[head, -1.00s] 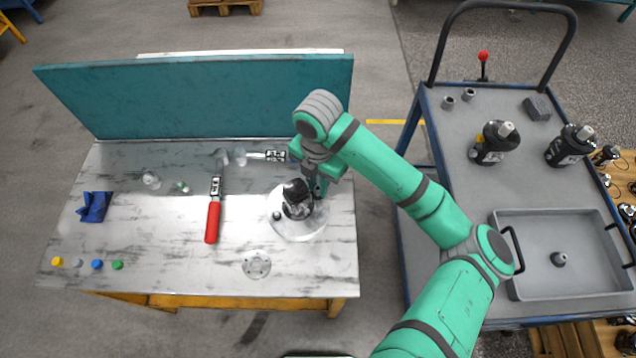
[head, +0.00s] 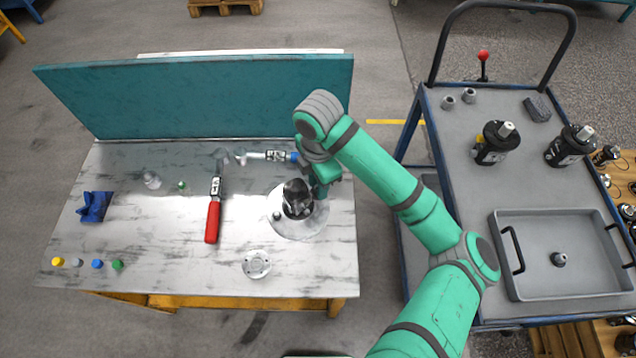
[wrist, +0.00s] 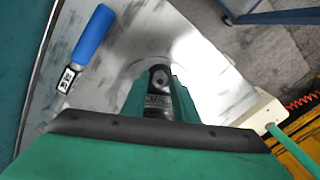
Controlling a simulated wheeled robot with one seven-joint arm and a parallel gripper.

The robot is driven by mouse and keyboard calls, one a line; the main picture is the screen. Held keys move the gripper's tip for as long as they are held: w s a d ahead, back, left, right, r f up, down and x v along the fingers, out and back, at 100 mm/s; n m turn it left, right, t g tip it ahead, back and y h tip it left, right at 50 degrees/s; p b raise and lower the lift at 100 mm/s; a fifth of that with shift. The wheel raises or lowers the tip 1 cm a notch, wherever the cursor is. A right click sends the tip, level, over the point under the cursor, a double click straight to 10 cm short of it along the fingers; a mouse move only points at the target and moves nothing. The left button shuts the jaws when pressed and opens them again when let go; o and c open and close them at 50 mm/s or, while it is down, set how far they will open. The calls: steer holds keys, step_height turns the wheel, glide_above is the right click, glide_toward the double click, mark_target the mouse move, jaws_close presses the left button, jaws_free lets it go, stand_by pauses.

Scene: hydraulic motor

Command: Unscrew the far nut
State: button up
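The black motor (head: 297,198) stands upright on a round pale base plate (head: 292,229) at the right of the table. A small dark nut (head: 277,216) shows on the plate's near left. The far nut cannot be made out; the motor and my arm cover that side. My gripper (head: 319,190) points down at the motor's right far side. In the wrist view, the two green fingers of my gripper (wrist: 160,80) stand apart, with a dark part with a grey round top (wrist: 159,78) between them. Whether they touch it cannot be seen.
A blue-handled tool (head: 294,157) lies near the teal back panel (head: 215,100); its handle also shows in the wrist view (wrist: 94,34). A red-handled tool (head: 212,220) lies left of the motor. A flanged disc (head: 256,265) lies in front. A cart (head: 445,180) stands right.

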steer(key=m, duration=0.5)
stand_by(0.5)
jaws_close()
steer(key=n, duration=0.4)
steer(key=shift+n, duration=0.8)
steer(key=n, duration=0.4)
steer(key=shift+r+n, duration=0.1)
steer(key=shift+n, duration=0.2)
